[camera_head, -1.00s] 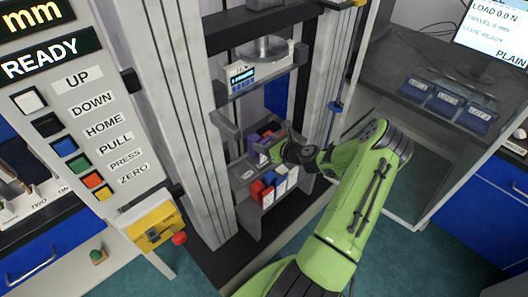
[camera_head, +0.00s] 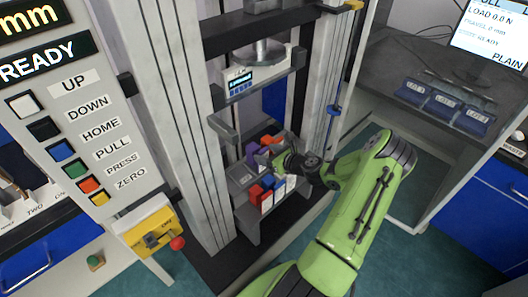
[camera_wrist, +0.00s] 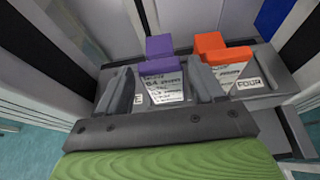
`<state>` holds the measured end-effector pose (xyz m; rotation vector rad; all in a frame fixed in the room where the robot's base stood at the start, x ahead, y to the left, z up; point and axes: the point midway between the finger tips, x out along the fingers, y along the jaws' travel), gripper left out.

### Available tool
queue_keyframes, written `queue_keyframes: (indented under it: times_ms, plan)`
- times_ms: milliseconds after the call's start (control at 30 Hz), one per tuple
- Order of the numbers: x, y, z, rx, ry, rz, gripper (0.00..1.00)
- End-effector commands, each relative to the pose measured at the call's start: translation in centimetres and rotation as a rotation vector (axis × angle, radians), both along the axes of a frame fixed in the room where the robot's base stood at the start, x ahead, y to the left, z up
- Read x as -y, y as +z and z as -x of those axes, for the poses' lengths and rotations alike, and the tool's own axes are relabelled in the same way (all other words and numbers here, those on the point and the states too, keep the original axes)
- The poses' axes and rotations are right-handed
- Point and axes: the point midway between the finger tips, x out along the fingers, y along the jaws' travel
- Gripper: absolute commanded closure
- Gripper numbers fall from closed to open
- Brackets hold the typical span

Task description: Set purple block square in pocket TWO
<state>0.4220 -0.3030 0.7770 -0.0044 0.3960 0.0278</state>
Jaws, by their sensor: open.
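The purple block (camera_wrist: 160,52) stands in the rack inside the test machine, with a white printed label below it. It also shows in the head view (camera_head: 252,153), partly hidden by my gripper. My gripper (camera_wrist: 160,80) is open, with one finger on each side of the block's label area in the wrist view. I cannot tell whether either finger touches the block. My gripper also shows at the rack in the head view (camera_head: 268,158). A tray labelled TWO (camera_head: 36,210) shows at the left edge in the head view; its pocket is mostly hidden by the control panel.
An orange-red block (camera_wrist: 224,47) stands right of the purple one, by a label reading FOUR (camera_wrist: 249,84). Red and blue blocks (camera_head: 258,193) sit on the lower shelf. Machine columns (camera_head: 192,130) flank the rack. A yellow box with a red button (camera_head: 150,232) is at left.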

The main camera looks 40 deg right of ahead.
Motion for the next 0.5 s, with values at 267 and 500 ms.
queue_keyframes:
  times_ms: [267,500]
  plan:
    - [0.2,3.2,6.8,0.001,-0.004,-0.001,0.32]
    - [0.2,4.0,9.0,0.003,0.0,0.001,0.32]
